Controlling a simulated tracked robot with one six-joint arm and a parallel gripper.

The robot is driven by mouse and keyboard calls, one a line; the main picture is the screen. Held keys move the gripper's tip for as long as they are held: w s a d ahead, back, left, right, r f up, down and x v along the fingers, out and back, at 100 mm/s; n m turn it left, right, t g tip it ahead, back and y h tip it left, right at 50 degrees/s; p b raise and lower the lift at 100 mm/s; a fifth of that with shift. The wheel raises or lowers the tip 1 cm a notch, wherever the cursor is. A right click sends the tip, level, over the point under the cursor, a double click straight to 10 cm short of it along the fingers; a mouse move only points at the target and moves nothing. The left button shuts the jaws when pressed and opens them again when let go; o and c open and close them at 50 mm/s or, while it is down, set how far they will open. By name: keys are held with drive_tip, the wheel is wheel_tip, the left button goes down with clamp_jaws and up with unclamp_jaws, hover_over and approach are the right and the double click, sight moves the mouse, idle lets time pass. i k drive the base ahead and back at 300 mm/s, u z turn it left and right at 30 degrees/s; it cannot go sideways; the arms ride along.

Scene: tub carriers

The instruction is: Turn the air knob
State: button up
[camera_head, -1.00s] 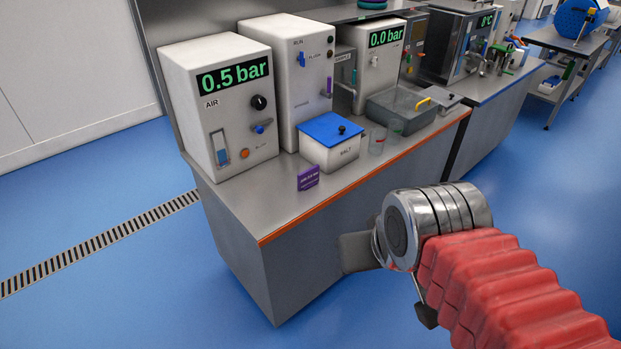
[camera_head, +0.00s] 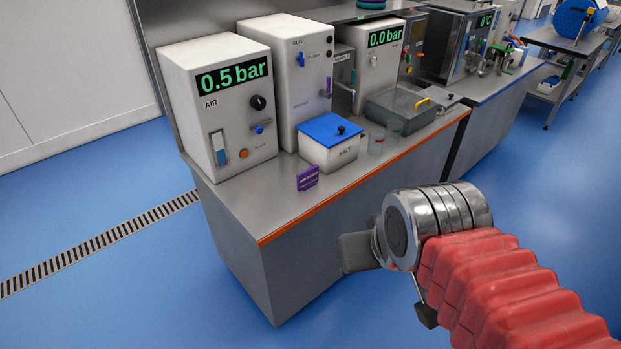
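The air unit (camera_head: 225,125) is a white box at the left end of the steel counter, labelled AIR, with a green display reading 0.5 bar. A round black knob (camera_head: 258,102) sits on its front panel below the display. A small blue valve (camera_head: 260,128) and an orange button (camera_head: 243,153) are below it. My gripper (camera_head: 356,252) is in front of the counter, low and to the right of the air unit, well apart from the knob. Its fingers are mostly hidden behind the wrist, so its opening does not show.
A white salt tub (camera_head: 331,150) with a blue lid, a purple sign (camera_head: 307,178) and clear beakers (camera_head: 377,142) stand on the counter. The counter has an orange front edge (camera_head: 360,175). A second white unit (camera_head: 300,80) stands beside the air unit. The floor at left is clear.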

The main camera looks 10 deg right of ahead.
sight(257, 102)
drive_tip(key=z, duration=0.25)
drive_tip(key=i, duration=0.55)
drive_tip(key=u, duration=1.8)
